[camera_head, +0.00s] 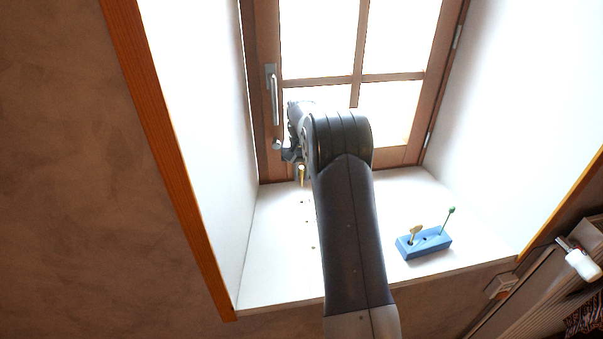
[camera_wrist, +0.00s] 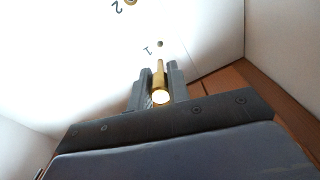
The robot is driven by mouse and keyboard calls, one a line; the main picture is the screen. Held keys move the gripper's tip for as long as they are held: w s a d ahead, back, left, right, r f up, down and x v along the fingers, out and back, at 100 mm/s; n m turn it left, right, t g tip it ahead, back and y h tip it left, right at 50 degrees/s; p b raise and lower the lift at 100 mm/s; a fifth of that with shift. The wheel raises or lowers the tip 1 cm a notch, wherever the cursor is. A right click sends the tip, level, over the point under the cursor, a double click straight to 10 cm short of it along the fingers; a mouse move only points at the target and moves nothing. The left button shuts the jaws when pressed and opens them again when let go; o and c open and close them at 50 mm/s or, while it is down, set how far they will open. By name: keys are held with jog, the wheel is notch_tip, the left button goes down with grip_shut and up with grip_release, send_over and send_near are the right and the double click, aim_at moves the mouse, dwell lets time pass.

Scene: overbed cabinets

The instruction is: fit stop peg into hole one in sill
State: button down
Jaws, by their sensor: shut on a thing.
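My gripper (camera_head: 299,168) is shut on the brass stop peg (camera_head: 301,176), near the window end of the white sill (camera_head: 275,265). In the wrist view the peg (camera_wrist: 160,82) stands between the two dark fingers (camera_wrist: 158,88), its bright round end towards the camera. Its far end points at a small dark hole (camera_wrist: 160,43) beside a printed "1". A gap shows between peg and hole in that picture; the height above the sill is hard to judge. A second hole (camera_wrist: 131,2), brass-coloured and beside a "2", is at the top edge.
White reveal walls bound both sides.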

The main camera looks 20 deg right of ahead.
jog(key=b, duration=0.3)
send_near(302, 195)
jog(key=shift+s+a+f, duration=0.35)
jog(key=shift+s+f, duration=0.4)
jog(key=shift+s+a+f, duration=0.35)
jog(key=shift+s+f, duration=0.4)
jog(key=shift+f+b, duration=0.95)
jog(key=shift+f, duration=0.8)
jog(key=c, duration=1.3)
grip_release()
jog(key=shift+o, duration=0.2)
jog(key=shift+r, duration=0.1)
notch_tip(302, 195, up, 11)
jog(key=shift+f+b, duration=0.15)
jog(key=shift+b, duration=0.45)
